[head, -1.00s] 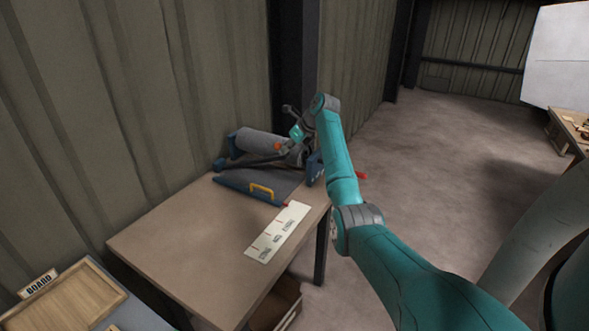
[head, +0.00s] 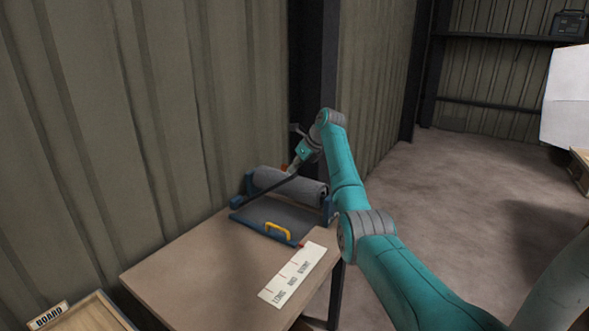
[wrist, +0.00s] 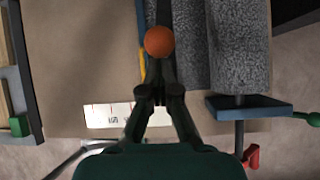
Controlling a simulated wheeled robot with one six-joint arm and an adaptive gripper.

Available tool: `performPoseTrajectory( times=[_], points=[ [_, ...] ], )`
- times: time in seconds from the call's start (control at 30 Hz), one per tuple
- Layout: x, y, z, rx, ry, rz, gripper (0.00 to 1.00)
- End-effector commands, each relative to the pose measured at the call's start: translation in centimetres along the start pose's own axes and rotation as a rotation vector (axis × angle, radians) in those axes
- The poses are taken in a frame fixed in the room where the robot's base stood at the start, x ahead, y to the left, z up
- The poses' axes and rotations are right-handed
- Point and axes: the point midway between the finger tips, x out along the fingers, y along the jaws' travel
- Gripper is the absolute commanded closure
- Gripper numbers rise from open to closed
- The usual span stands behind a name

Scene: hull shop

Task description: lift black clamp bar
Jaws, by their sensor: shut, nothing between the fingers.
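The black clamp bar (head: 265,191) slopes up from the left end of the blue fixture towards my gripper (head: 293,171) in the head view. An orange ball knob (wrist: 159,41) sits at the bar's near end in the wrist view, with a dark piece of the bar (wrist: 164,12) beyond it. My gripper (wrist: 158,68) is shut and empty, its fingertips right at the knob. I cannot tell whether they touch it. The head view shows only a little orange beside my gripper.
The blue fixture (head: 248,218) holds a grey roll (head: 300,188) and has a yellow handle (head: 278,232). It stands on a brown table (head: 195,275) with a white label strip (head: 292,275). A corrugated wall and a dark post (head: 312,70) stand close behind.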

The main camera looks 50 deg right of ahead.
Motion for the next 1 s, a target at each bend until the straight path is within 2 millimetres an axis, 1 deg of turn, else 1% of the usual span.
performPoseTrajectory(
  times=[0.03,0.23,0.33,0.5,0.8,1.0],
  points=[
    [-1.0,1.1,3.2,-0.029,-0.064,-0.017,1.00],
    [-1.1,1.1,3.3,-0.029,-0.064,-0.017,1.00],
    [-1.7,1.1,3.6,-0.029,-0.062,-0.016,1.00],
    [-3.9,1.3,4.7,-0.027,-0.049,-0.011,1.00],
    [-7.6,1.5,5.7,-0.013,-0.013,0.002,1.00],
    [-8.4,1.6,5.9,-0.010,-0.003,0.005,1.00]
  ],
)
